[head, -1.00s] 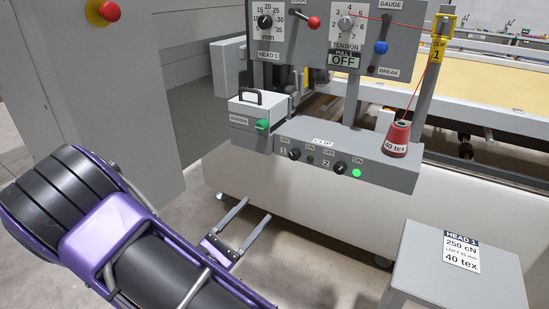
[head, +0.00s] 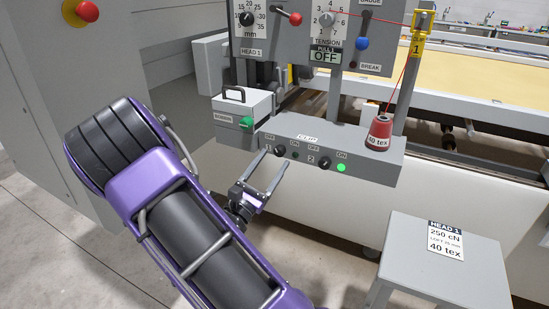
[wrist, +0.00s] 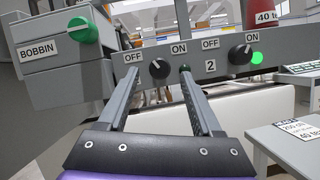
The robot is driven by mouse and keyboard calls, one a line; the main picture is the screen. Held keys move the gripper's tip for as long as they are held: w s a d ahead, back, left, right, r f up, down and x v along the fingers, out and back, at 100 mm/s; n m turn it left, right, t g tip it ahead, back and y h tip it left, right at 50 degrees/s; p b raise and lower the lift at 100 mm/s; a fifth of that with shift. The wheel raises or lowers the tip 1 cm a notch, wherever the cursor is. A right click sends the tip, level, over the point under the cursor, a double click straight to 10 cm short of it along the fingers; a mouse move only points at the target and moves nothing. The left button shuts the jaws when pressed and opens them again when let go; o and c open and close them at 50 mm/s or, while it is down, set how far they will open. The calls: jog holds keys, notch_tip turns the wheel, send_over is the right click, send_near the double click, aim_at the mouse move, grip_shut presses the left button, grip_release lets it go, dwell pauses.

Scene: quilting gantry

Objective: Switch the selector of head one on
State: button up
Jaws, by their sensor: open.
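The selector of head one (head: 279,150) is a black knob at the left of the grey CLIP panel (head: 372,160). It also shows in the wrist view (wrist: 159,68), between my finger tips. Its small pale mark seems to lean towards OFF, and the lamp (wrist: 184,68) beside it is dark. Selector 2 (head: 324,162) stands to its right, turned towards ON, with a lit green lamp (head: 341,168). My gripper (head: 275,157) is open and empty, its fingers pointing at the panel on either side of the first knob. Contact cannot be told. The left finger hides the label 1 in the wrist view.
A grey bobbin box (head: 242,115) with a green knob stands left of the panel. A red thread cone (head: 379,133) sits on its right end. A grey stand (head: 430,285) with a HEAD 1 card (head: 446,240) is at lower right. Floor shows at lower left.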

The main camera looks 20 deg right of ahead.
jog(key=shift+x, duration=1)
jog(key=shift+a, duration=0.1)
jog(key=shift+c, duration=0.2)
grip_shut()
